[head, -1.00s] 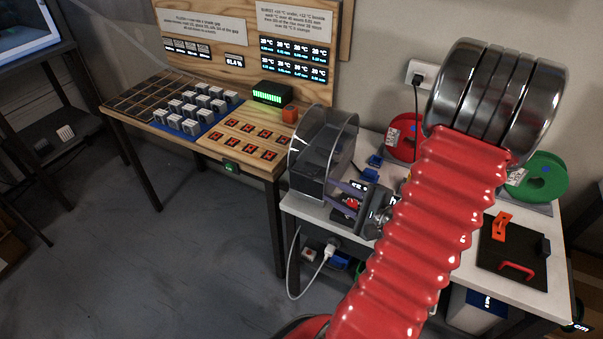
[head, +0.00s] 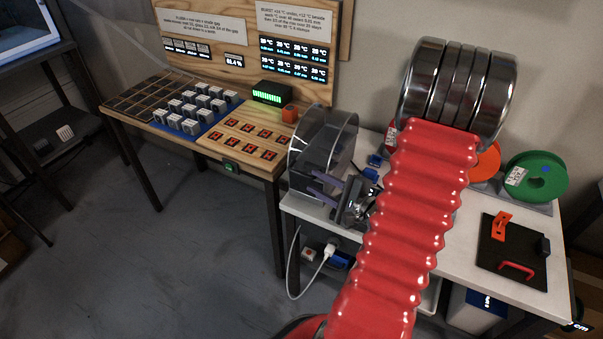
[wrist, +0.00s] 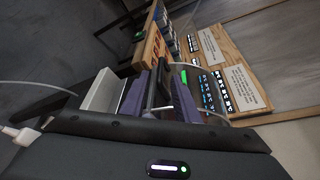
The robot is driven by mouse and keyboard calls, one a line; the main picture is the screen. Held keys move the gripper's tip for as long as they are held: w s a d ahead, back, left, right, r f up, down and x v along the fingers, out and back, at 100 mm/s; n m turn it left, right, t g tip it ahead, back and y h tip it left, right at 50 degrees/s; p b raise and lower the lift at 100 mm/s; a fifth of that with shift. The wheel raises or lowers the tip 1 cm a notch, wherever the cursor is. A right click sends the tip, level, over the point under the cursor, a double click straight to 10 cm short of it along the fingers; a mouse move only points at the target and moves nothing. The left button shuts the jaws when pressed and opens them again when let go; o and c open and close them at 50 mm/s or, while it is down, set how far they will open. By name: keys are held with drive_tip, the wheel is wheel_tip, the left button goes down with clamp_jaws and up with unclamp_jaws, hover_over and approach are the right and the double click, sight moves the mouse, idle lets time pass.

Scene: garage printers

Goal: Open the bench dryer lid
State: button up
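The bench dryer (head: 318,180) stands at the left end of the white bench in the head view. Its clear curved lid (head: 330,130) appears to be down over the body. My gripper (head: 313,186) has two purple fingers held apart at the dryer's front right side, close to it. In the wrist view my gripper (wrist: 155,92) shows the fingers spread, with dark parts of the dryer (wrist: 150,88) seen between them. I cannot tell whether a finger touches the lid. The lid's handle is not clearly visible.
The white bench (head: 462,255) holds a green spool (head: 537,177), an orange spool (head: 487,163) and a black plate (head: 512,250). A wooden table (head: 263,165) with grey blocks stands left of the dryer. A white cable (head: 297,262) hangs below. Floor is clear at left.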

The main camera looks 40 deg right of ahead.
sight(305, 176)
drive_tip(key=shift+x, duration=4)
drive_tip(key=shift+c, duration=0.4)
clamp_jaws()
drive_tip(key=shift+d, duration=0.15)
